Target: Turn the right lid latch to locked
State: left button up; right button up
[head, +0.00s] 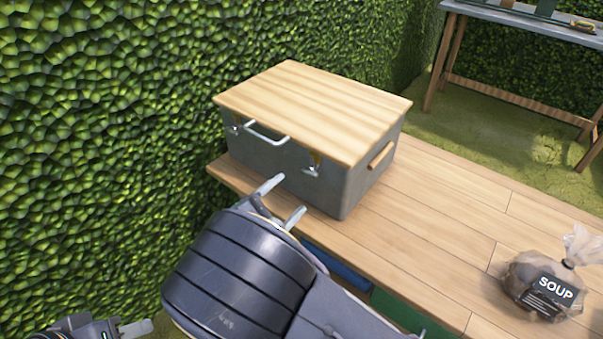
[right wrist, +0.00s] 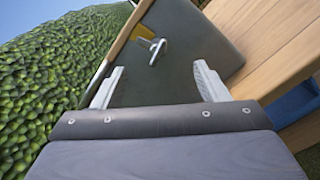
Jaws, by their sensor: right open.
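A grey box (head: 345,190) with a pale wooden lid (head: 310,105) stands shut on a wooden table. The right lid latch (head: 312,169) is a small silver lever on the front face, under the lid's edge beside a brass-coloured piece. It also shows in the right wrist view (right wrist: 157,51), beyond and between my fingers. My right gripper (head: 288,197) is open and empty, in front of the box and apart from the latch; its fingers also show in the right wrist view (right wrist: 159,80). My left gripper (head: 122,328) is at the bottom left, partly cut off; its opening is unclear.
A silver handle (head: 267,135) and the left latch (head: 235,129) are on the same face. A wooden side handle (head: 381,155) is on the box's right. A soup bag (head: 545,285) stands at the table's right. A hedge (head: 110,130) borders the left; the table between is clear.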

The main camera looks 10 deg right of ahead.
aim_at(307, 174)
pick_arm(q)
notch_tip(307, 174, up, 2)
jog(key=shift+p, duration=0.6)
pick_arm(e)
jog(key=w+d+n, duration=0.2)
jog(key=n, duration=0.2)
jog(key=w+d+n, duration=0.1)
jog(key=d+n, duration=0.1)
jog(key=n, duration=0.2)
jog(key=w+d+n, duration=0.1)
jog(key=w+n, duration=0.1)
jog(key=n, duration=0.2)
jog(key=shift+w+d+r, duration=0.1)
jog(key=shift+w+d, duration=0.25)
jog(key=shift+d, duration=0.05)
jog(key=shift+c, duration=0.5)
jog(key=c, duration=0.9)
jog(key=shift+s+m, duration=0.1)
jog(key=shift+m, duration=1.3)
jog(key=o, duration=1)
